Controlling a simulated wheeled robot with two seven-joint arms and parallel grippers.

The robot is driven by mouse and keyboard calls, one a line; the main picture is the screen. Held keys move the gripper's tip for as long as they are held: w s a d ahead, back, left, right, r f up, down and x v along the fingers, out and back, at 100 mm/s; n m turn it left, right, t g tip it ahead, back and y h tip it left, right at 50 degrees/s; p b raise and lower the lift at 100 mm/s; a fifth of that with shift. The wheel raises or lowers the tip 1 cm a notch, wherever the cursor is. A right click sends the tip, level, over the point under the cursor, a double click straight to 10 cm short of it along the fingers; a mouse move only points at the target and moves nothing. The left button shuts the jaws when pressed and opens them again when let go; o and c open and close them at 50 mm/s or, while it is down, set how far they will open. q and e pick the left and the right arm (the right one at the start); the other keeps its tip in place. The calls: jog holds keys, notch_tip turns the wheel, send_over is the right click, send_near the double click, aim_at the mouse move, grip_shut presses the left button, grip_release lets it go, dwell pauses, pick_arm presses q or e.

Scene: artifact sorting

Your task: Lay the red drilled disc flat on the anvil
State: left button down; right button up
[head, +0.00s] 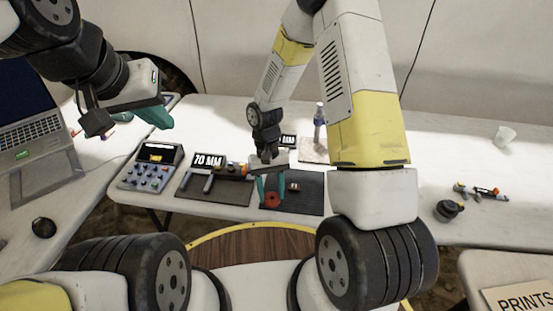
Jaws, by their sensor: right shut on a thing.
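My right gripper (270,193) points down over a dark mat on the table. Its teal fingers are shut on the red drilled disc (271,199), which shows between the fingertips. I cannot tell the disc's exact tilt or its height above the mat. A small pale and reddish piece (293,187) is on the mat just right of the fingers. I cannot clearly make out the anvil. My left gripper (158,117) is raised at the upper left, away from the disc; its teal fingers overlap, so its opening is unclear.
A dark mat (225,195) with a 70 MM sign (208,160) and an orange-and-black tool lies left of the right gripper. A control box (155,165) and laptop (40,140) are further left. A bottle (319,115) stands behind. Small tools (487,192) lie at right.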

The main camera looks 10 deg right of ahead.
send_over(276, 185)
jog(key=shift+s+f, duration=0.1)
jog(key=shift+f, duration=2.1)
jog(key=shift+f, duration=0.15)
jog(key=o, duration=1.4)
